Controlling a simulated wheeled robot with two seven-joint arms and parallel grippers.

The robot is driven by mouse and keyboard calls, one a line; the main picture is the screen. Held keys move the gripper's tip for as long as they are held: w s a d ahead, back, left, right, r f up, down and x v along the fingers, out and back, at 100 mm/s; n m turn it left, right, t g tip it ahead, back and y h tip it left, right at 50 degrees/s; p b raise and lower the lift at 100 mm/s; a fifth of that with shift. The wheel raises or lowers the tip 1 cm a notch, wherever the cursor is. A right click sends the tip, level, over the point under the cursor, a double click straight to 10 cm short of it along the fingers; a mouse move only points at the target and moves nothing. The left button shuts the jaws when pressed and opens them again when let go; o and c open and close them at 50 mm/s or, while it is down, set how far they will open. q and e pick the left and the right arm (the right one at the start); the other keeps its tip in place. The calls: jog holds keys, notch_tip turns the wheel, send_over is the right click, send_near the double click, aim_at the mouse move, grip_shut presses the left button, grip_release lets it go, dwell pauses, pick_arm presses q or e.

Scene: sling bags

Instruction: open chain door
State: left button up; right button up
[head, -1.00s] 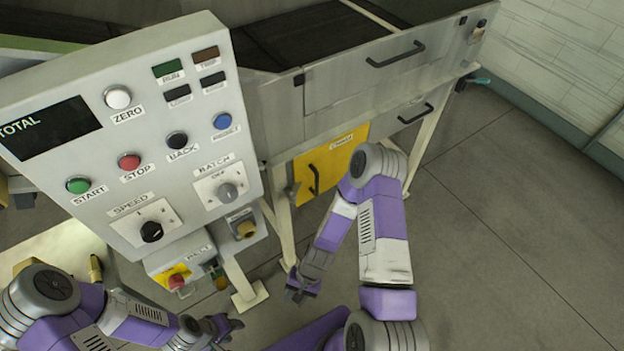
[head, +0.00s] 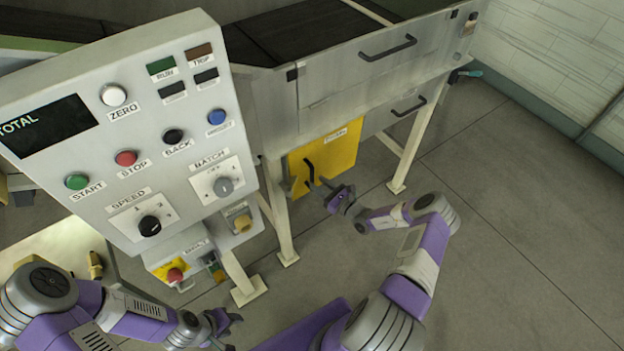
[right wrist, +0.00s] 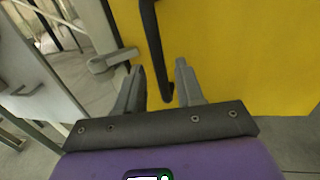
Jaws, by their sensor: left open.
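The yellow chain door (head: 337,152) is under the machine, flat in its frame as far as I can tell. It fills the right of the right wrist view (right wrist: 240,60). Its black bar handle (head: 309,173) is on its left side; in the right wrist view the handle (right wrist: 154,45) runs down between the open fingers of my right gripper (right wrist: 160,85). A grey latch (right wrist: 112,60) sits at the door's left edge. My right gripper also shows in the head view (head: 333,190), close to the handle. My left gripper (head: 229,322) is open and empty at the lower left, away from the door.
A grey control panel (head: 60,185) with buttons and dials stands at the left, close to the door. Pale machine legs (head: 278,215) flank the door. The grey floor (head: 500,230) to the right is clear.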

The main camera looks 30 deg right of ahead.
aim_at(313, 180)
jog(key=shift+x, duration=2.15)
grip_shut()
